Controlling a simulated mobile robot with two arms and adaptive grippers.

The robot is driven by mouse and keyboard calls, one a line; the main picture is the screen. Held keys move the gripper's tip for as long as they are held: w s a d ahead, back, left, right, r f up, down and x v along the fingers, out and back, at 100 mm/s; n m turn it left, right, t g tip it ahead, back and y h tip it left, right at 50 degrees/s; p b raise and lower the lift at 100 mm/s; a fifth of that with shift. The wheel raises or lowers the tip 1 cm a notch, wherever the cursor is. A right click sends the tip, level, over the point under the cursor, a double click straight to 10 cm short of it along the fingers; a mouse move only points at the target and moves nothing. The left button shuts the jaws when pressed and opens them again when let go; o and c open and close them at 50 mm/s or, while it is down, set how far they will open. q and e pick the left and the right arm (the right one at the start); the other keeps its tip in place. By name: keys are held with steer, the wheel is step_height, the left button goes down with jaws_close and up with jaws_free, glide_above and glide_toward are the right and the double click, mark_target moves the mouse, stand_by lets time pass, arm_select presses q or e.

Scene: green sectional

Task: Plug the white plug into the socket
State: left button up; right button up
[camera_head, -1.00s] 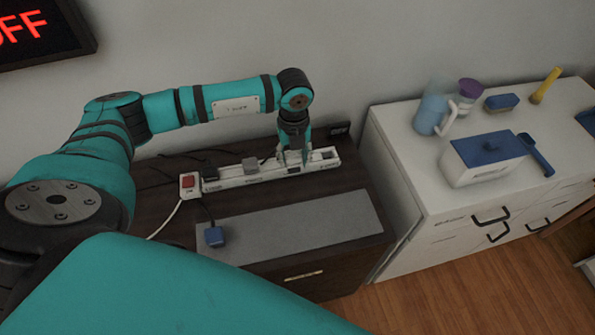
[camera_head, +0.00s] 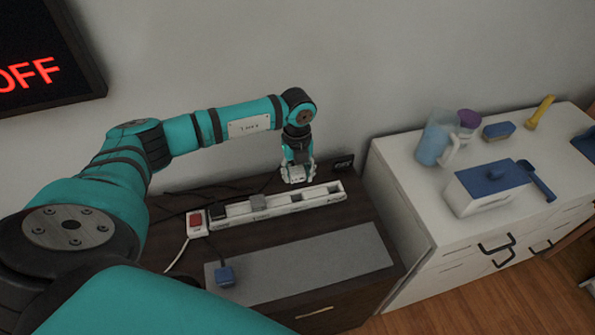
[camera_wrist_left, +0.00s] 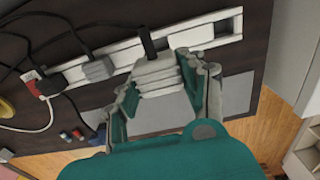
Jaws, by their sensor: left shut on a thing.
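My left gripper (camera_head: 297,178) is shut on the white plug (camera_wrist_left: 157,74). It holds the plug beside or above the back edge of the power strip, towards its right part; the exact height is hard to tell. A black cord (camera_wrist_left: 147,42) leaves the plug in the left wrist view. The white power strip (camera_head: 326,196) with the sockets lies on the dark cabinet, and it also shows in the left wrist view (camera_wrist_left: 225,28). A grey plug (camera_head: 258,202) sits in the strip, left of my gripper. My right gripper is not in view.
A red switch (camera_head: 196,220) is at the strip's left end. A blue plug (camera_head: 225,275) rests at the left of a grey mat (camera_head: 310,262). A white cabinet (camera_head: 410,205) with a jug (camera_head: 434,140) stands right. A wall sign (camera_head: 40,72) reads OFF.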

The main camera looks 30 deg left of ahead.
mark_target(297, 186)
arm_select(q)
steer(key=shift+d+f+b, duration=0.1)
steer(key=shift+f+b, duration=0.5)
steer(key=shift+f, duration=0.35)
steer(key=shift+f+b, duration=0.6)
steer(key=shift+f, duration=0.25)
steer(key=shift+f+b, duration=0.4)
steer(key=shift+f, duration=0.2)
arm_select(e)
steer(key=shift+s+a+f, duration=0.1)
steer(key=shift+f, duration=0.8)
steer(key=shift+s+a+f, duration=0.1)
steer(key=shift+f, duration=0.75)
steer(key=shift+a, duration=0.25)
arm_select(q)
steer(key=shift+f+b, duration=0.65)
steer(key=shift+f, duration=0.35)
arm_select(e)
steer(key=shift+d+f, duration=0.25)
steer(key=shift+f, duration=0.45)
arm_select(q)
steer(key=shift+f+b, duration=0.75)
steer(key=shift+f, duration=0.3)
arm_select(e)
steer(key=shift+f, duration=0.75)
